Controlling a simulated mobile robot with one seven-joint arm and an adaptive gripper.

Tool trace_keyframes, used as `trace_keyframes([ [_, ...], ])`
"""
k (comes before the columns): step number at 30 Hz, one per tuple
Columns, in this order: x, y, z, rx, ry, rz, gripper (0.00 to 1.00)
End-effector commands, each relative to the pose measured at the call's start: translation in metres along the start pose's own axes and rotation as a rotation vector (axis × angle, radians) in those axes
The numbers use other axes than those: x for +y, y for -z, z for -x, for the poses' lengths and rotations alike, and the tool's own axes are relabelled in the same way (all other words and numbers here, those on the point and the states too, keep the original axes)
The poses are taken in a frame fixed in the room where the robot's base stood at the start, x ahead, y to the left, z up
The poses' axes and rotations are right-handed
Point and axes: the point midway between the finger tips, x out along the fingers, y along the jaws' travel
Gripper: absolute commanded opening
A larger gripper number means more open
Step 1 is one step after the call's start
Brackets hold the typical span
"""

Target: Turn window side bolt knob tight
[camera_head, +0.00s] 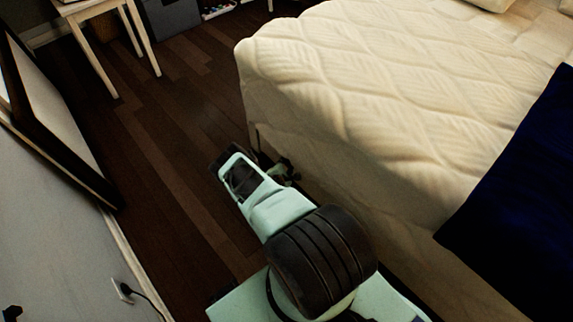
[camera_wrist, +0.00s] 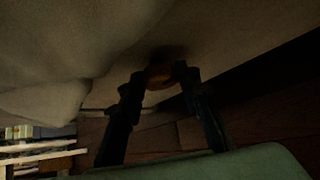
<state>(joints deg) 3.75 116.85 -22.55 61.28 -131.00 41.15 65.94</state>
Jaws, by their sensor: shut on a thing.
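The bolt knob (camera_wrist: 160,75) shows in the wrist view as a small, dim, orange-brown rounded thing at the lower side of the bed (camera_head: 345,130). My gripper (camera_wrist: 158,72) has one dark finger on each side of it and is shut on it. In the head view my gripper (camera_head: 287,172) reaches low against the bed's side near its corner. The knob cannot be made out there. Deep shadow hides how far the knob is screwed in and what lies behind it.
Pale bed fabric (camera_wrist: 60,50) hangs close above my fingers. A dark blue cloth (camera_head: 520,190) lies on the bed. Dark wooden floor (camera_head: 150,130) is free to the left. A framed panel (camera_head: 65,130) leans at the left wall, and a light wooden stool (camera_head: 90,45) stands behind.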

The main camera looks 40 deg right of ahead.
Motion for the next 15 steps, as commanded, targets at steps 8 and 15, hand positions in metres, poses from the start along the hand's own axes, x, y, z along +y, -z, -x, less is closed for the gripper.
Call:
trace_keyframes([
  [8,-0.0095,0.0039,-0.0045,-0.002,-0.182,-0.183,0.07],
  [15,-0.0100,0.0044,-0.0048,-0.002,-0.319,-0.319,0.07],
])
